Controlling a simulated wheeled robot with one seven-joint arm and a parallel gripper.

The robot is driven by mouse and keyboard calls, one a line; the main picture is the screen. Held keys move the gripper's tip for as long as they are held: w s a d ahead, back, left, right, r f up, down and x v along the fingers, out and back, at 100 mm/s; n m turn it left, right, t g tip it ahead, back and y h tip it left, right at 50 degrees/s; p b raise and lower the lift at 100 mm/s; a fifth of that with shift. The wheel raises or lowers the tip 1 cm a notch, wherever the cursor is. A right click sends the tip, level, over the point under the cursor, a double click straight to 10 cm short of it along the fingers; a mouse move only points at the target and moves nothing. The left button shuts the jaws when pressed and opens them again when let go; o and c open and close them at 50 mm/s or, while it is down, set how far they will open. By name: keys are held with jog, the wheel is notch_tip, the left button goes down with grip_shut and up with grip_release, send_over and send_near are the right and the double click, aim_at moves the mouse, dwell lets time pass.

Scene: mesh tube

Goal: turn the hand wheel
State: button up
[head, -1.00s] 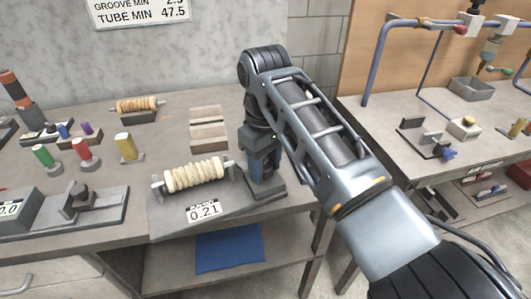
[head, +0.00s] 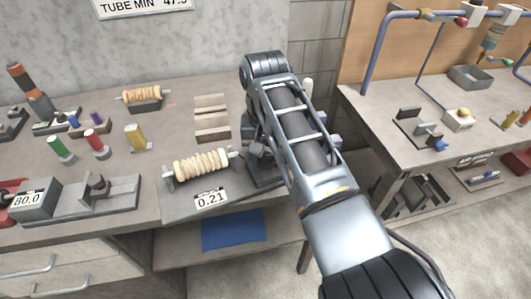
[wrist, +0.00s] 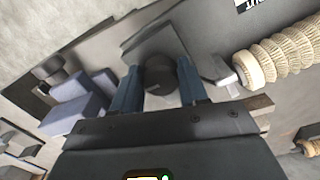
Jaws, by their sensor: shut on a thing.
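In the wrist view, a dark round piece (wrist: 160,73), which looks like the hand wheel or its hub, sits between the two blue fingers of my gripper (wrist: 158,90). The fingers are shut on it, one on each side. A cream ribbed mesh tube (head: 201,166) lies on a holder to the left of my arm in the head view. It also shows at the upper right of the wrist view (wrist: 285,58), apart from the fingers. In the head view my own arm hides the fingers and most of the wheel.
Blue-grey blocks (wrist: 80,105) lie left of the fingers in the wrist view. Wooden strips (head: 212,118) lie behind the tube. A grey fixture (head: 95,195) and coloured pegs stand further left. A second bench (head: 385,110) is right.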

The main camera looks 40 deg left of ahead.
aim_at(265, 157)
dwell(0.4)
jog(key=o, duration=1.1)
jog(key=shift+c, duration=0.2)
jog(key=shift+r+b, duration=0.65)
jog(key=shift+r, duration=3.25)
